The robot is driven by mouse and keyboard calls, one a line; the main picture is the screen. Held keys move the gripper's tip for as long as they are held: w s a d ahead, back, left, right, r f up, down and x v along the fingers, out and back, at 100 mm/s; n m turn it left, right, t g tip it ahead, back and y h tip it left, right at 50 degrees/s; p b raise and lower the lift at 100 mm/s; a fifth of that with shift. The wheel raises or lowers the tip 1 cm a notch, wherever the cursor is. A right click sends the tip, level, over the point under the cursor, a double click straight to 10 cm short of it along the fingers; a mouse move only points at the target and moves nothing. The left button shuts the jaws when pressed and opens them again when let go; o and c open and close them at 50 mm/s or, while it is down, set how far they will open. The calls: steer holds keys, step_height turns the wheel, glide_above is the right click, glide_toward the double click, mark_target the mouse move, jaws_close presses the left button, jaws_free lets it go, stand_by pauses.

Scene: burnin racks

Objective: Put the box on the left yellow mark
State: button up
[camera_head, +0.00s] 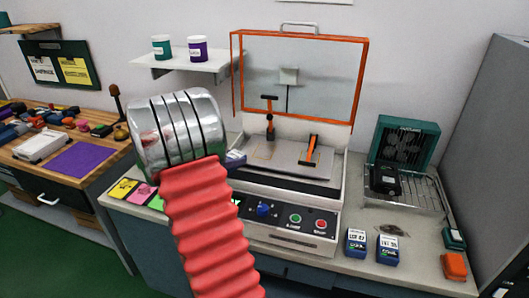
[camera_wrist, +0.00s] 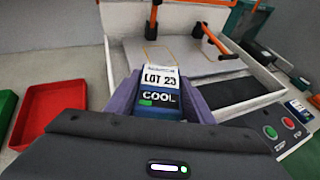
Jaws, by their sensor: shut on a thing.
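A small blue box (camera_wrist: 160,95) with a white label reading "LOT 23" and "COOL" is between the purple fingers of my gripper (camera_wrist: 160,100) in the wrist view. My gripper is shut on it, near the front left of the machine's grey plate. In the head view only part of the box (camera_head: 236,159) shows, beside my silver and red arm, which hides the gripper. The left yellow mark (camera_wrist: 147,54) is a thin outline on the plate (camera_wrist: 190,62), beyond the box. It shows faintly in the head view (camera_head: 256,153).
Two orange-handled clamps (camera_head: 269,125) (camera_head: 310,150) stand over the plate. The orange-framed lid (camera_head: 300,75) is raised. Two blue boxes (camera_head: 356,243) (camera_head: 388,249) stand on the counter at right. A red tray (camera_wrist: 50,112) lies left in the wrist view.

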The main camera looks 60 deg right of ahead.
glide_above(264, 151)
steer(key=shift+s, duration=0.1)
stand_by(0.6)
steer(key=shift+f, duration=1.75)
steer(key=o, duration=1.2)
steer(key=shift+f, duration=0.1)
